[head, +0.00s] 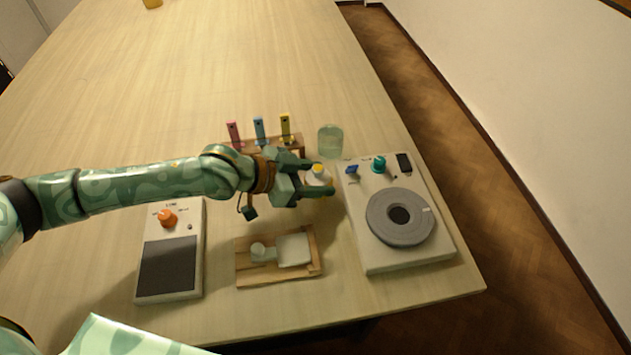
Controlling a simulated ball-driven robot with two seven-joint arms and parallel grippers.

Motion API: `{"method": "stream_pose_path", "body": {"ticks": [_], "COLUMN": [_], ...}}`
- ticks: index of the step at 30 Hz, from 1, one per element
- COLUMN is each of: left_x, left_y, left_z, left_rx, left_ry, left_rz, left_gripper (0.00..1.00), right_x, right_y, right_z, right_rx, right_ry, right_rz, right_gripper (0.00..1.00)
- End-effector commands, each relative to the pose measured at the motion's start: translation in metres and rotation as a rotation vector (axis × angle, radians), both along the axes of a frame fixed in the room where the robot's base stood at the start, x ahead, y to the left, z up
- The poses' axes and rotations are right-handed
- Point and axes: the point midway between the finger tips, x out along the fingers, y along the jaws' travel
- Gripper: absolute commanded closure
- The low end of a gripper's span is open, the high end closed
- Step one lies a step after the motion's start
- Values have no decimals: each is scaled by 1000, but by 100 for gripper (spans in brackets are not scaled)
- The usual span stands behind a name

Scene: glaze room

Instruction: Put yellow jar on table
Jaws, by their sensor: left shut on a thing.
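A small white jar with a yellow top (318,170) is between the fingers of my left gripper (319,178). The gripper reaches in from the left and is shut on the jar. The fingers hide part of the jar's sides, and I cannot tell whether its base touches the table. The pale wooden table (230,75) lies under everything. My right gripper is not in view.
A clear glass jar (330,141) stands just behind the held jar. A wheel device (399,255) is close on the right. A rack (285,142) holds pink, blue and yellow pieces. A wooden tray (280,280) and a grey-screen device (168,265) are nearer. The far table is mostly clear.

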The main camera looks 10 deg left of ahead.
Motion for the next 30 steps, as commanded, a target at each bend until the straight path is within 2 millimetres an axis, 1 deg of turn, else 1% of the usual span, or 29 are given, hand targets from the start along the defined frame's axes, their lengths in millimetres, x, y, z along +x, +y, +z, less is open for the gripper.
{"method": "stream_pose_path", "body": {"ticks": [1, 2, 10, 11, 12, 13, 21, 23, 26, 30], "left_x": [0, 0, 0, 0, 0, 0, 0, -2, -8, -24], "left_y": [0, 0, 0, 0, 0, 0, 0, 3, 14, 38], "left_z": [-9, -11, -10, -11, -10, -10, -9, -7, 0, 16], "left_rx": [-2, -2, -1, 1, 1, 1, 0, 0, 2, 3], "left_ry": [1, -1, -2, -1, -1, -1, -2, -2, -3, -2], "left_rz": [1, 1, 0, 0, 0, 0, 0, 1, 2, 3], "left_gripper": [100, 100, 100, 41, 30, 28, 28, 28, 28, 28], "right_x": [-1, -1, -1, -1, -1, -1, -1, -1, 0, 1], "right_y": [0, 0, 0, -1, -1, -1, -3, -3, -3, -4], "right_z": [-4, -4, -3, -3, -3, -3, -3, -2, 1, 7], "right_rx": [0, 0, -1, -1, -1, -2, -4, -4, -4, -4], "right_ry": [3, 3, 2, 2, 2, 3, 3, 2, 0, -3], "right_rz": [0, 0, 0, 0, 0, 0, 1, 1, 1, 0], "right_gripper": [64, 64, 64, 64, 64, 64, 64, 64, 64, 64]}}
